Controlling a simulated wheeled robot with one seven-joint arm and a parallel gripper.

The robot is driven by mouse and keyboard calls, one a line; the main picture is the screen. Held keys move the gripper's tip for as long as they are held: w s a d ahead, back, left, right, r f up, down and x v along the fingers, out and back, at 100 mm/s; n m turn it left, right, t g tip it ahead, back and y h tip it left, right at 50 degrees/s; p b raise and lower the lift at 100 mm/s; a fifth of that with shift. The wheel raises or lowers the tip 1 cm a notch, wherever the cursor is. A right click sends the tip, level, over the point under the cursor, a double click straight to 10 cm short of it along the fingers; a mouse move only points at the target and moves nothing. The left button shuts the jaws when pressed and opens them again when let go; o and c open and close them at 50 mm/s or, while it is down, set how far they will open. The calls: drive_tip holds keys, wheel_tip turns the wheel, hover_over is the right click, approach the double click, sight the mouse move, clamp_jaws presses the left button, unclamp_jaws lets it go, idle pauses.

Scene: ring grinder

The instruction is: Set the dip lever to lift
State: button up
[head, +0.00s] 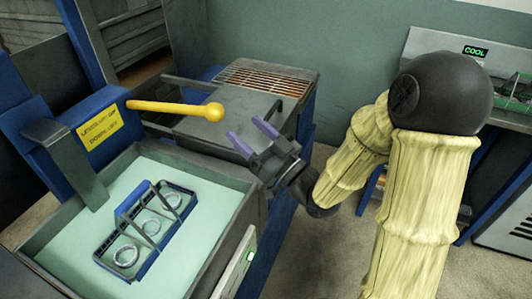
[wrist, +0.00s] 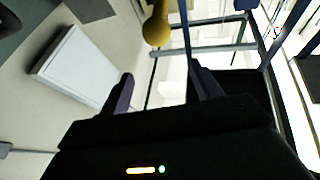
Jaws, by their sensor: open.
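The dip lever (head: 172,107) is a yellow rod with a round knob (head: 214,111). It sticks out to the right, nearly level, from a blue post with a yellow label (head: 103,127); the label's small text is hard to read. My gripper (head: 252,140) is open and empty, with purple fingers, a little to the right of and below the knob in the head view. In the wrist view the yellow knob (wrist: 156,28) shows beyond the fingers (wrist: 160,85), toward the top, apart from them.
Below the lever is a tank (head: 222,232) of pale green liquid. A rack (head: 113,262) with a blue handle holds rings in it. Behind stands a grey bench with a brown grille (head: 262,77). A machine showing COOL (head: 475,51) is at the right.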

drive_tip(key=s+d+b, duration=0.3)
drive_tip(key=b, duration=0.6)
drive_tip(key=shift+s+d+f, duration=0.15)
